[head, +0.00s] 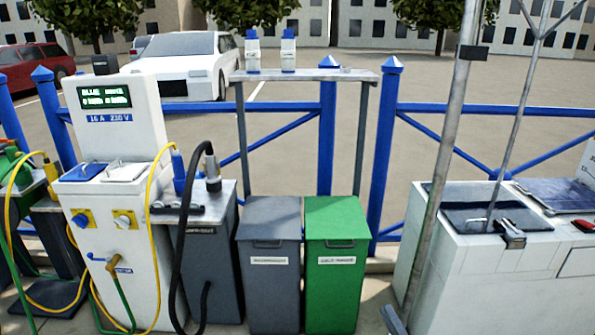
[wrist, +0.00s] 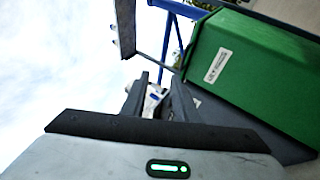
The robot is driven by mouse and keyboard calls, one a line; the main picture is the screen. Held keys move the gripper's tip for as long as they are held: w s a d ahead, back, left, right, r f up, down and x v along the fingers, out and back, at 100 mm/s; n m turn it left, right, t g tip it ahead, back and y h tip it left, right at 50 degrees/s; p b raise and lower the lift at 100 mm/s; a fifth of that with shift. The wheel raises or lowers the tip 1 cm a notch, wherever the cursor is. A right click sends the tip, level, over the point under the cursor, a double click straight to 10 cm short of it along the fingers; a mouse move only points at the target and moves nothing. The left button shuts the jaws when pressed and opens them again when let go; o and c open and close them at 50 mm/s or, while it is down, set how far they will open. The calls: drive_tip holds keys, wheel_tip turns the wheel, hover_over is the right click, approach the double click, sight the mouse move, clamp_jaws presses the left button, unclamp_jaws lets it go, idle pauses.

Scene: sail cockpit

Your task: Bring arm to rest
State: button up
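My gripper (wrist: 157,85) shows in the wrist view, with its pale housing and dark bar along the bottom. Its two dark fingers stand apart, with nothing seen held between them. Through the gap I see small white and blue shapes further off, too small to tell for sure. A green bin (wrist: 232,65) and dark grey bin surfaces lie to the right of the fingers. In the head view I cannot make out my gripper or arm.
A white power pedestal (head: 115,190) with yellow cables stands left. A black cable with a plug (head: 212,170) rises beside it. The grey bin (head: 268,285) and green bin (head: 335,285) stand before a shelf (head: 300,75). A white cockpit counter (head: 480,270) and metal pole (head: 447,140) are right.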

drive_tip(key=w+d+r+m+g+h, duration=0.1)
drive_tip(key=w+d+r+m+h, duration=0.2)
drive_tip(key=w+r, duration=0.65)
drive_tip(key=w+d+r+m+g+h, duration=0.1)
drive_tip(key=w+d+r+m+h, duration=0.15)
drive_tip(key=w+r, duration=0.65)
wheel_tip(320, 180, up, 20)
drive_tip(key=w+m+g+h, duration=0.2)
drive_tip(key=m+g+h, duration=0.1)
drive_tip(key=m+h, duration=0.4)
drive_tip(key=s+a+r+m+g, duration=0.3)
drive_tip(key=s+a+r+m, duration=0.15)
drive_tip(key=s, duration=0.55)
drive_tip(key=s+a+r+m+g, duration=0.2)
drive_tip(key=s+a+r+m, duration=0.3)
drive_tip(key=s, duration=0.4)
drive_tip(key=s+a+f+m+g+y, duration=0.1)
drive_tip(key=s+a+g, duration=0.15)
drive_tip(key=s, duration=0.85)
drive_tip(key=s+a+f+m+g+y, duration=0.1)
drive_tip(key=s+a, duration=0.3)
drive_tip(key=s, duration=0.6)
drive_tip(key=s+a+f+m+g+y, duration=0.15)
drive_tip(key=s+a, duration=0.25)
drive_tip(key=s, duration=0.7)
wheel_tip(320, 180, up, 26)
drive_tip(key=h+p, duration=0.1)
drive_tip(key=p, duration=2.5)
drive_tip(key=shift+s+g, duration=0.2)
drive_tip(key=shift+g, duration=0.2)
